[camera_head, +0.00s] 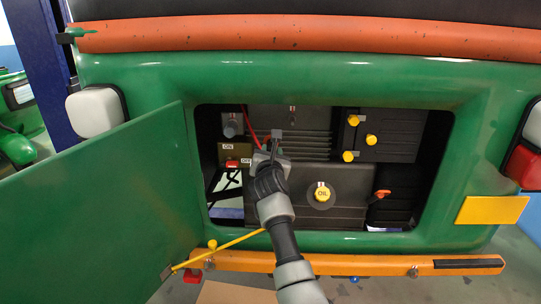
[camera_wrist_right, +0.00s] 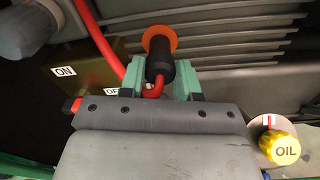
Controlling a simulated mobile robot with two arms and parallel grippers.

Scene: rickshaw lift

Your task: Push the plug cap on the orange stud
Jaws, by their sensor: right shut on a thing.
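The plug cap (camera_wrist_right: 158,66) is a black sleeve with a red cable at its near end, seen in the right wrist view. My right gripper (camera_wrist_right: 160,78) is shut on it, with a green finger on each side. The orange stud (camera_wrist_right: 159,37) shows as an orange disc on the ribbed grey engine block, right behind the cap's far end. The cap covers its middle, so I cannot tell whether the cap is seated on it. In the head view my right gripper (camera_head: 272,148) is inside the engine bay and hides the cap and stud. My left gripper is not in view.
The green door (camera_head: 95,205) stands open at left, with a yellow rod (camera_head: 235,239) below the opening. Around my gripper are an ON/OFF box (camera_head: 235,152), a yellow OIL cap (camera_head: 322,193) and yellow knobs (camera_head: 371,139). The red cable (camera_wrist_right: 95,30) runs at left.

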